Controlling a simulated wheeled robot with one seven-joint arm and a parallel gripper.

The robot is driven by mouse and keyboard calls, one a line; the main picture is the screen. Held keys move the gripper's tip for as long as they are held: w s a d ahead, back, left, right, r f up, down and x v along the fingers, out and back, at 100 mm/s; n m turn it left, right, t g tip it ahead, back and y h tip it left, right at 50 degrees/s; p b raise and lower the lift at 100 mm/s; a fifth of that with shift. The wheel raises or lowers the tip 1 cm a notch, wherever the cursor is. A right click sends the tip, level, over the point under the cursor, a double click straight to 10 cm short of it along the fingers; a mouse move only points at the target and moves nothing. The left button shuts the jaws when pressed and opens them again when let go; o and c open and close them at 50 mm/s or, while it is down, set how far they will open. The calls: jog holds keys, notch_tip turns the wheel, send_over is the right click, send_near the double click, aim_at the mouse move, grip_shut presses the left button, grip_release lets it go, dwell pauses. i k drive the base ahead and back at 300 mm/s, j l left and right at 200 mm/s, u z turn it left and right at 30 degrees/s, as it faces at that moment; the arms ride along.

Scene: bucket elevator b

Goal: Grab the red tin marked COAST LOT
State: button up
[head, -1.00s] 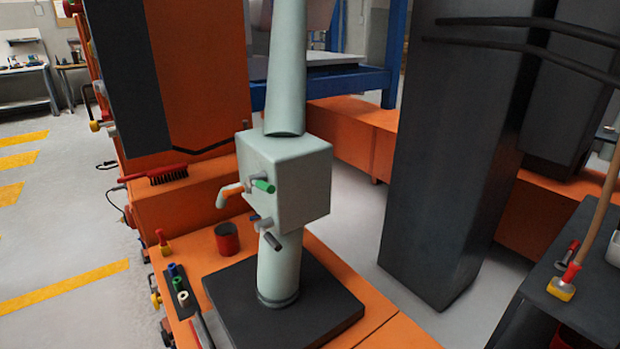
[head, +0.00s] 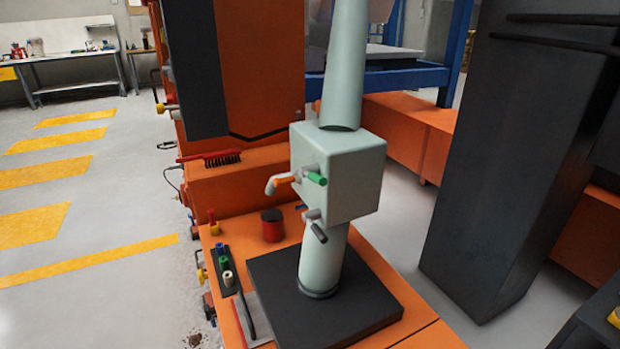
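A small red tin (head: 273,228) with a dark top stands upright on the orange platform (head: 415,337), left of the pale green column (head: 322,262). No lettering on it can be read from here. It stands apart from the things around it. My gripper is not in view.
A pale green box (head: 345,180) with short spouts and handles juts above and right of the tin. A black base plate (head: 360,315) lies in front. A red brush (head: 210,157) lies on an orange ledge. A rack of coloured cylinders (head: 225,268) is at left.

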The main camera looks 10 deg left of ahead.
aim_at(273, 220)
jog(key=u, duration=2.4)
jog(key=i+j+u, duration=0.35)
jog(key=i+u, duration=0.4)
jog(key=i, duration=0.2)
jog(key=i+l+z, duration=0.1)
jog(key=i+z, duration=0.15)
jog(key=i, duration=0.35)
jog(key=i+z, duration=0.2)
jog(key=i, duration=0.4)
jog(key=i+j+z, duration=0.25)
jog(key=i, duration=0.35)
jog(key=i+j+z, duration=0.2)
jog(key=i, duration=0.4)
jog(key=i+l+z, duration=0.25)
jog(key=i+z, duration=0.25)
jog(key=i+l+z, duration=0.1)
jog(key=i+z, duration=0.2)
jog(key=z, duration=0.2)
jog(key=i+z, duration=0.45)
jog(key=i+j+z, duration=0.25)
jog(key=z, duration=0.25)
jog(key=i+l+z, duration=0.1)
jog(key=i+z, duration=0.65)
jog(key=i+j+z, duration=0.2)
jog(key=i+z, duration=0.15)
